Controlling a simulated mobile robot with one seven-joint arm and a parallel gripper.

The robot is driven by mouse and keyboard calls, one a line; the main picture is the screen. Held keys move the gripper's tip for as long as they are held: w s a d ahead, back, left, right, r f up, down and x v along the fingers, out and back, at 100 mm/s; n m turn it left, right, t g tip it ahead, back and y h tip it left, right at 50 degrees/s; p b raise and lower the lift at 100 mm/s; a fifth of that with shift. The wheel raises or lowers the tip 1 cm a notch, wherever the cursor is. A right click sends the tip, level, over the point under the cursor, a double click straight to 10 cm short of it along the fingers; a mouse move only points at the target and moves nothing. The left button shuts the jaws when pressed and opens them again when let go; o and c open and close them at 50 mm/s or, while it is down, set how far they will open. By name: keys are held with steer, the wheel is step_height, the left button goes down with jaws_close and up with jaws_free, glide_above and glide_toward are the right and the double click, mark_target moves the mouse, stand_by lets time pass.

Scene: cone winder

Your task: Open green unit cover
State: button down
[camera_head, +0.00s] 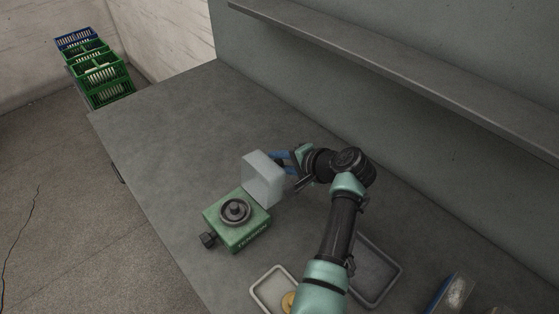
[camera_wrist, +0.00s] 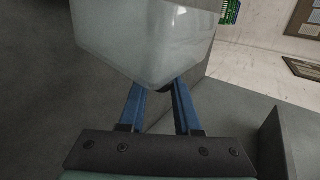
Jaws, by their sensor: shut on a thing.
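The green unit (camera_head: 237,221), marked TENSION, stands on the grey bench with a dark round disc on top and a black knob at its left side. Its translucent whitish cover (camera_head: 262,180) stands raised along the unit's back edge, leaving the disc exposed. My gripper (camera_head: 280,161) is at the cover's upper right side, its blue fingers shut on the cover's edge. In the wrist view the cover (camera_wrist: 145,40) fills the top middle, and my gripper (camera_wrist: 166,88) reaches up to its lower edge. The exact contact is partly hidden by the cover.
Two grey trays lie near my arm: one (camera_head: 258,291) holds a yellowish round thing, the other (camera_head: 392,287) is partly behind my arm. A shelf (camera_head: 420,75) runs along the back wall. Green and blue crates (camera_head: 97,72) stand off the bench's far left. The bench's left part is clear.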

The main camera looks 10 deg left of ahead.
steer(key=shift+d+f, duration=0.1)
steer(key=shift+f, duration=0.1)
steer(key=c, duration=0.6)
jaws_free()
steer(key=shift+r, duration=0.15)
steer(key=v, duration=1.2)
steer(key=shift+s+d+r, duration=0.15)
steer(key=shift+s+d, duration=0.1)
steer(key=shift+d, duration=0.1)
